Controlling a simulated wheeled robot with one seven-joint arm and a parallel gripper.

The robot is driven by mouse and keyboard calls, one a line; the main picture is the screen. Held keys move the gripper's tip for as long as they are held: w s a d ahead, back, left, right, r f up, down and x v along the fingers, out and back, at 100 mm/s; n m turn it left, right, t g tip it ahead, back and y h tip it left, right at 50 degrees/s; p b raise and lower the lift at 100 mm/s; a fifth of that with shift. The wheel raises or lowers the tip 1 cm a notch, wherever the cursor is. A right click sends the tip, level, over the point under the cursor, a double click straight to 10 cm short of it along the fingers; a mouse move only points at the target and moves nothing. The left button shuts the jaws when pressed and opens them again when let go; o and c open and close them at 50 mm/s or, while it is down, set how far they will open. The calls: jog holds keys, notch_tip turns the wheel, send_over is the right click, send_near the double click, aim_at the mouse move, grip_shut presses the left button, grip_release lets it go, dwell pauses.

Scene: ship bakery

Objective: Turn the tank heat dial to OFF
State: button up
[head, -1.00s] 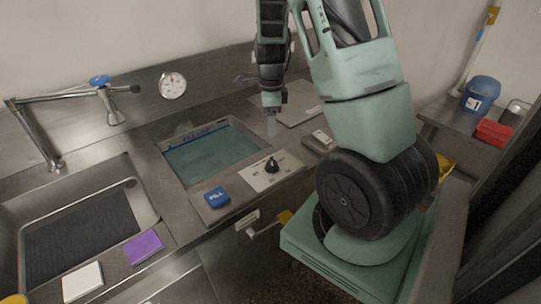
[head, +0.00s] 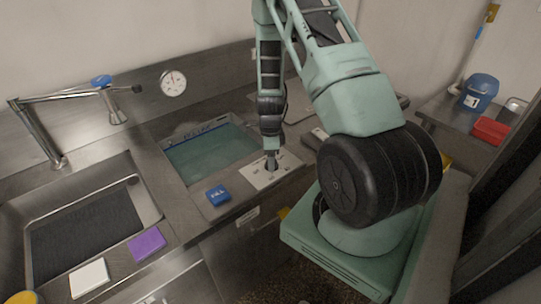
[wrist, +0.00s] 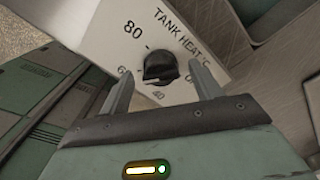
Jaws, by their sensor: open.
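The tank heat dial is a black knob (wrist: 160,66) on a white plate (wrist: 105,25) marked "TANK HEAT °C", with 80, 60 and 40 readable in the wrist view. In the head view my gripper (head: 271,160) points down over the plate (head: 262,179) and mostly hides the knob.
A sink (head: 85,225), a purple sponge (head: 147,243) and a white block (head: 89,278) are further left. A gauge (head: 173,83) is on the backsplash.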

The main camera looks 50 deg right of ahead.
jog(key=c, duration=1)
